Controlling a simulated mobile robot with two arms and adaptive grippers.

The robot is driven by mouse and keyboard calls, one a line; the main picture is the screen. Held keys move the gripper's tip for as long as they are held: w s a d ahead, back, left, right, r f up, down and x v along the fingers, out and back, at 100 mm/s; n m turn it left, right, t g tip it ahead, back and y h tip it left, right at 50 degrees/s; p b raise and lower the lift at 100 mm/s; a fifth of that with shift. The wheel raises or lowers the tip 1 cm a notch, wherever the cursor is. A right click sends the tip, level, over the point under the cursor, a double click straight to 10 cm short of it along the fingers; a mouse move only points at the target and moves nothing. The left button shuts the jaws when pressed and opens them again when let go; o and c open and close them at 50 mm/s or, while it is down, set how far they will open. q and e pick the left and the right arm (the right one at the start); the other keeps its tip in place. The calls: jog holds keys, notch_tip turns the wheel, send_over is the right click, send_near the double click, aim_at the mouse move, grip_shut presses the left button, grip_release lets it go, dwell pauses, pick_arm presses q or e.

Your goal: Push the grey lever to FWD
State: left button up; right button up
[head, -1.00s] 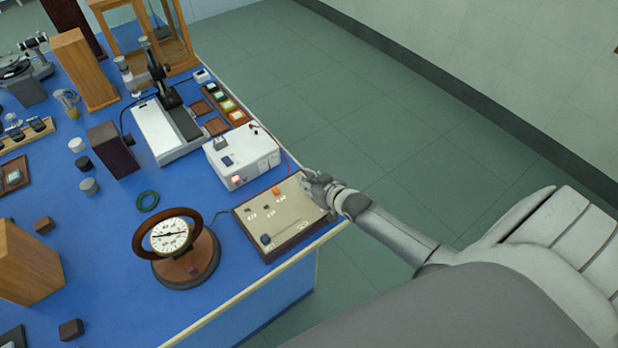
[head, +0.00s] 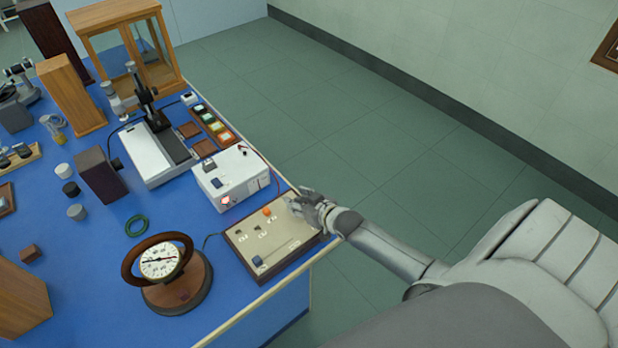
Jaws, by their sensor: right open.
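The beige control panel (head: 243,242) lies at the right edge of the blue bench, with small labels too small to read. An orange knob (head: 267,211) stands near its far edge. A dark blue-grey knob (head: 257,261) stands at its near left corner. I cannot tell whether this is the grey lever, and no FWD mark is legible. My right gripper (head: 299,204) is open and empty over the panel's far right part, right of the orange knob, and hides some of the surface there. I cannot tell whether it touches anything. My left gripper is out of view.
A round dial gauge (head: 160,261) stands left of the panel. A white box (head: 236,180) stands just behind it. A microscope-like instrument (head: 150,157) and a glass-sided wooden case (head: 125,45) are farther back. Open floor lies right of the bench.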

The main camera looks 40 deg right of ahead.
jog(key=v, duration=1.1)
jog(key=shift+s, duration=0.25)
jog(key=shift+d+r, duration=0.1)
jog(key=shift+r, duration=0.05)
